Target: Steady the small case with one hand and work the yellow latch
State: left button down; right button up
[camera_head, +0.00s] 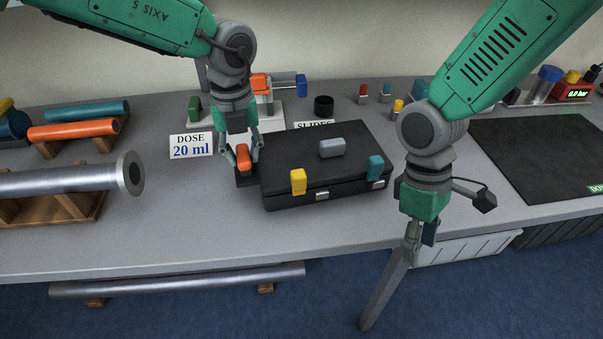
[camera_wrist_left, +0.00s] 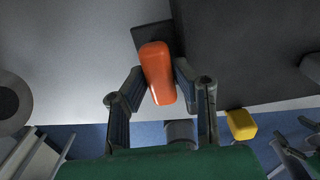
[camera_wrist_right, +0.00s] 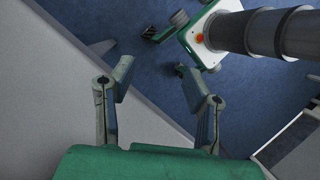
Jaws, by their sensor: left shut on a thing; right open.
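The small black case (camera_head: 275,165) lies closed on the table, with a grey handle (camera_head: 331,147) on its lid. The yellow latch (camera_head: 298,181) is on its front left edge, and a teal latch (camera_head: 375,166) on its front right. The yellow latch also shows in the left wrist view (camera_wrist_left: 241,124). My left gripper (camera_head: 243,155) is shut on an orange block (camera_wrist_left: 157,72) at the case's left side; the block sits on a dark base beside the case. My right gripper (camera_head: 412,240) is open and empty, off the table's front edge to the right of the case.
A silver pipe (camera_head: 70,182) and an orange pipe (camera_head: 75,130) rest on wooden supports at left. A black mat (camera_head: 550,150) lies at right.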

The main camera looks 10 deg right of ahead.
jog(key=w+a+r+n+t, duration=0.2)
jog(key=w+a+r+n, duration=0.4)
jog(key=w+a+r, duration=0.25)
notch_tip(320, 180, up, 9)
jog(key=n+t, duration=0.2)
jog(key=n, duration=0.4)
send_over(301, 172)
jog(key=shift+y, duration=0.3)
notch_tip(301, 172, down, 12)
jog(key=shift+r, duration=0.15)
jog(key=shift+c, duration=0.4)
